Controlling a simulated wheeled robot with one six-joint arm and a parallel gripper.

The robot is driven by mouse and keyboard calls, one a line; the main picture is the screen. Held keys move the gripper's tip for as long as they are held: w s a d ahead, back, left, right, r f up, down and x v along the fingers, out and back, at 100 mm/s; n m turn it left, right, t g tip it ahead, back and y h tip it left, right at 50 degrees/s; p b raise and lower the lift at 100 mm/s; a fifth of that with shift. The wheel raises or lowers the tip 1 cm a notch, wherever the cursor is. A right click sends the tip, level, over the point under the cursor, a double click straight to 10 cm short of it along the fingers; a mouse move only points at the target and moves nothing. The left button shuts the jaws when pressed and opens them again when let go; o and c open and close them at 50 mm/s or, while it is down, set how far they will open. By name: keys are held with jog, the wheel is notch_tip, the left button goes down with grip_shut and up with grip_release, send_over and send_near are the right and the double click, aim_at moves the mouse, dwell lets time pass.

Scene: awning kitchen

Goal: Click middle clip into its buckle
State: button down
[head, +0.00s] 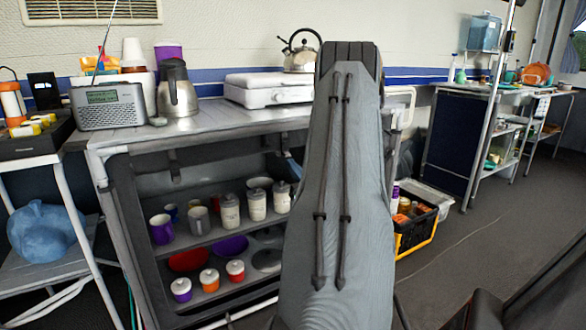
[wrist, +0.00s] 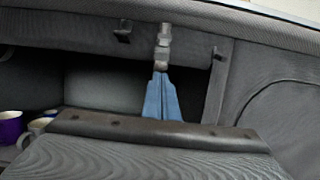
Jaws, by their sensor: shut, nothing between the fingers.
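In the wrist view, my gripper (wrist: 160,74) shows as two blue tapered fingers, shut together with nothing between them. Their tips point up at the middle clip and buckle (wrist: 163,45), a grey metal piece in line below the unit's upper rail. The tips look close to its lower end; I cannot tell whether they touch it. I cannot make out clip and buckle as separate parts, or whether they are joined. In the head view, my own grey arm hides most of the gripper and the middle clip.
A dark fitting (wrist: 122,32) hangs to the left of the clip and another (wrist: 218,53) to the right. Shelves (head: 185,242) below hold cups and jars. A kettle (head: 302,52) and a white stove (head: 268,88) stand on the worktop. A black-yellow crate (head: 415,238) sits on the right.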

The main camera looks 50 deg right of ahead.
jog(key=s+a+f, duration=0.3)
jog(key=s+f, duration=0.4)
jog(key=s, duration=0.1)
jog(key=shift+s+a, duration=0.25)
jog(key=shift+s, duration=0.05)
dwell(0.5)
